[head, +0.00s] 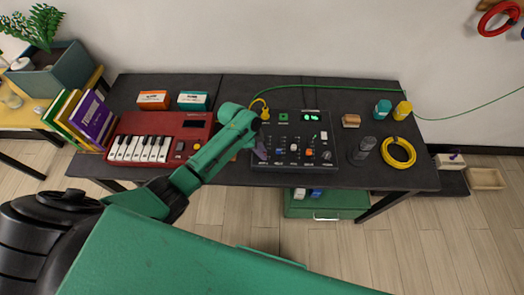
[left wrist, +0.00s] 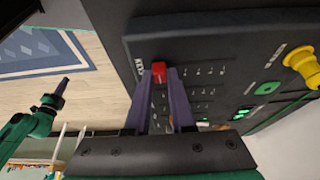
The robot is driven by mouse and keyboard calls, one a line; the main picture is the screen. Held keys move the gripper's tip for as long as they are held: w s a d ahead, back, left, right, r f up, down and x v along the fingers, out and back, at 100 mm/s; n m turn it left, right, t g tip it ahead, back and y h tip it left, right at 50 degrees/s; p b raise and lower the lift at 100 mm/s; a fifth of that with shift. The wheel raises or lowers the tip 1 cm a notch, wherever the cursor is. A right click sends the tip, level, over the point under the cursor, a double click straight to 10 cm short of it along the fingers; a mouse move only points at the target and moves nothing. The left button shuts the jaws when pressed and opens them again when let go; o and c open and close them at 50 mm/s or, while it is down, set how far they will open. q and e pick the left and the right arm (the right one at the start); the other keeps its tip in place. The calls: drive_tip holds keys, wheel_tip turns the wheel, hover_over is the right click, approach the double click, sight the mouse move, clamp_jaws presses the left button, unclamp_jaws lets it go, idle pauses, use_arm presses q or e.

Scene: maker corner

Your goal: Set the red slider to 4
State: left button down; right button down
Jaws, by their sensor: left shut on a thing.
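The dark control panel (head: 265,128) lies on the black table, with several sliders, knobs and a small green-digit display (head: 311,117), too small to read surely. My left gripper (head: 262,154) is at the panel's left front edge. In the left wrist view, its purple fingers stand either side of the red slider cap (left wrist: 158,71) and are shut on it. The slider's scale marks are too small to read. The head view hides the red cap behind the gripper. My right gripper (left wrist: 61,92) appears at the left of the wrist view, away from the panel; its jaw opening is unclear.
A red keyboard (head: 195,128) stands left of the panel. A green cable (head: 345,88) runs behind.

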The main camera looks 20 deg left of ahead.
idle(0.6)
use_arm(q)
drive_tip(key=shift+w+f+b, duration=0.15)
drive_tip(key=shift+w+b, duration=0.05)
drive_tip(key=shift+b, duration=0.1)
drive_tip(key=shift+w+a+f+b, duration=0.1)
drive_tip(key=shift+w+a+b, duration=0.1)
drive_tip(key=shift+w+b, duration=0.45)
drive_tip(key=shift+w+a+f+b, duration=0.1)
drive_tip(key=shift+w+a+b, duration=0.05)
drive_tip(key=shift+w+b, duration=0.45)
drive_tip(key=shift+w+a+r, duration=0.1)
drive_tip(key=shift+w+r, duration=0.05)
drive_tip(key=shift+w, duration=0.15)
drive_tip(key=shift+r, duration=0.2)
drive_tip(key=c, duration=0.8)
unclamp_jaws()
drive_tip(key=shift+o, duration=0.2)
